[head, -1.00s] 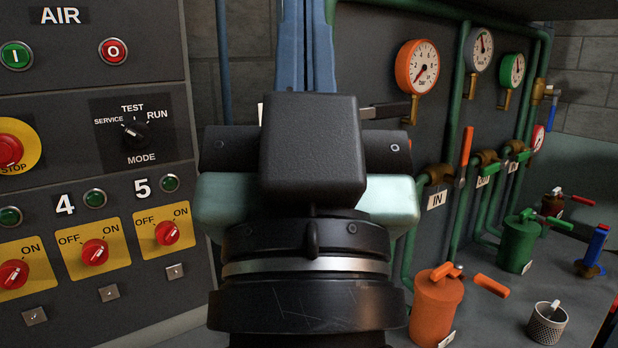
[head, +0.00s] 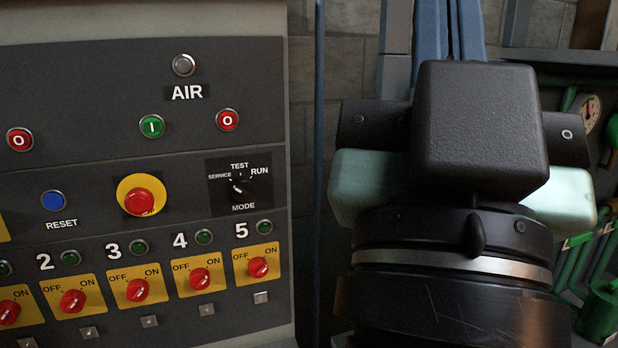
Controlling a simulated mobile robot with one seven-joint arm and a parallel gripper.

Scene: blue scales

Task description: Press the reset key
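The reset key is a round blue push button (head: 54,201) in a metal ring, at the left of the grey panel in the head view. The word RESET (head: 62,225) stands just below it. My gripper (head: 478,115) shows from behind as a large black block with pale green parts at its sides, above my dark wrist. It is right of the panel, well apart from the blue key. Its fingertips are hidden, so I cannot tell whether it is open or shut, or whether it holds anything.
Right of the key are a red stop button (head: 139,202) on a yellow disc and a mode switch (head: 239,187). Below runs a row of red OFF/ON knobs (head: 138,290). Above are a green button (head: 152,126) and red buttons (head: 227,120). Green pipes (head: 600,240) are at far right.

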